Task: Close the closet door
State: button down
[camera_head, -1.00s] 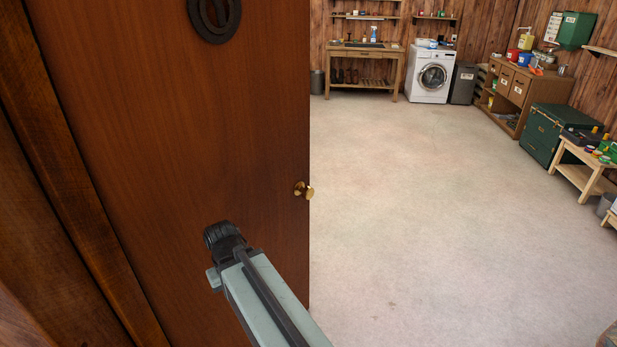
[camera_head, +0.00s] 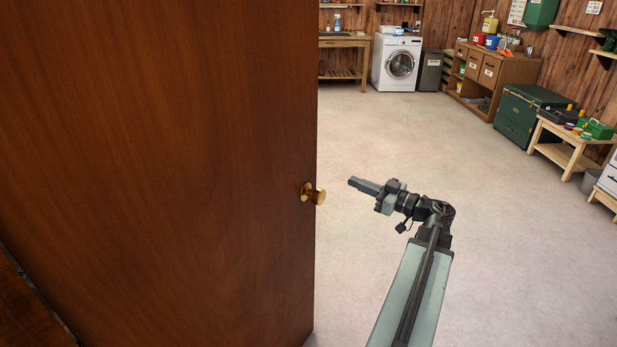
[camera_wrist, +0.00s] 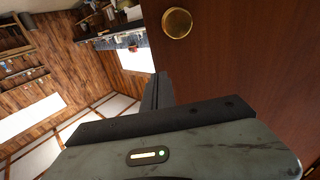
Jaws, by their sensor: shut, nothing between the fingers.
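The closet door (camera_head: 170,170) is a brown wooden panel that stands open and fills the left half of the head view. Its brass knob (camera_head: 312,194) is near the door's right edge. My gripper (camera_head: 352,181) is shut and empty, just right of the knob and apart from it in the picture, pointing left. In the wrist view the shut fingers (camera_wrist: 157,92) point up near the door's edge. The knob (camera_wrist: 177,23) is above and right of them, and the door panel (camera_wrist: 265,65) fills the right side. The closet's inside is hidden.
Pale floor (camera_head: 400,130) is open to the right of the door. Along the far walls are a workbench (camera_head: 345,42), a white washing machine (camera_head: 397,62), a wooden cabinet (camera_head: 492,75), a green chest (camera_head: 525,112) and a low wooden table (camera_head: 565,145).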

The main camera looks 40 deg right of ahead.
aim_at(311, 173)
jog(key=shift+g+y, duration=0.3)
jog(key=x, duration=0.8)
jog(key=a+f+x, duration=0.1)
jog(key=x, duration=0.3)
jog(key=shift+w+a+f, duration=0.1)
